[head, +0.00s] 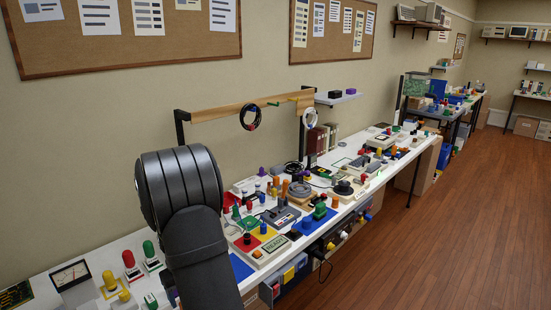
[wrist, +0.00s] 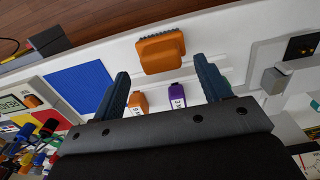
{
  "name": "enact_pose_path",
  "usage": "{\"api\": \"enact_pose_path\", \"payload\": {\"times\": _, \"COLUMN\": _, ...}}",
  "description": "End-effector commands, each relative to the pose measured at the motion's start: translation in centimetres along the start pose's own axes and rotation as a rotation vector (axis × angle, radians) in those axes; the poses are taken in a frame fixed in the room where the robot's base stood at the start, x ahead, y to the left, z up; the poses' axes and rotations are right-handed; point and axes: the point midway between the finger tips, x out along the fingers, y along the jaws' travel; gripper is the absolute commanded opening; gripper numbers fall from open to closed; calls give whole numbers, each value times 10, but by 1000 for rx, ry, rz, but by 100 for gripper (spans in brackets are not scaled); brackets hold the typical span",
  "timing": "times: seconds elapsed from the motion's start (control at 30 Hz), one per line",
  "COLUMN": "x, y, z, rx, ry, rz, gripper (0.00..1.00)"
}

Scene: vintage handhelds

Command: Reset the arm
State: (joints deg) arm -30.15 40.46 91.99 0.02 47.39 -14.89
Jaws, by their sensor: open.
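My gripper (wrist: 166,88) shows in the wrist view with its two dark fingers spread wide apart and nothing held between them. Beyond the fingertips an orange block with a ridged edge (wrist: 161,52) sits on a pale surface. An orange labelled piece (wrist: 138,103) and a purple labelled piece (wrist: 178,96) show between the fingers, nearer the palm; I cannot tell their distance from the fingers. In the head view my black arm stands at the lower left in front of the bench, and the gripper itself is hidden.
The long white bench (head: 112,243) is crowded with small devices and coloured pieces. A wooden rail (head: 228,108) with hanging cable loops (head: 250,117) stands behind it. A blue mat (wrist: 78,88) and a grey block (wrist: 274,80) flank the gripper. The wooden floor (head: 450,210) is clear.

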Motion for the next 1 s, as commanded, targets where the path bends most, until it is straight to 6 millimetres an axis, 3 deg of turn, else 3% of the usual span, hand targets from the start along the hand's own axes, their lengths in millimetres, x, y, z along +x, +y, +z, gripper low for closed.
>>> {"api": "enact_pose_path", "payload": {"times": 0.67, "x": -70, "y": 82, "z": 88, "rx": 6, "ry": 1, "rz": 1, "gripper": 70}}
{"api": "enact_pose_path", "payload": {"times": 1.0, "x": -22, "y": 132, "z": 106, "rx": 283, "ry": -5, "rz": -1, "gripper": 70}}
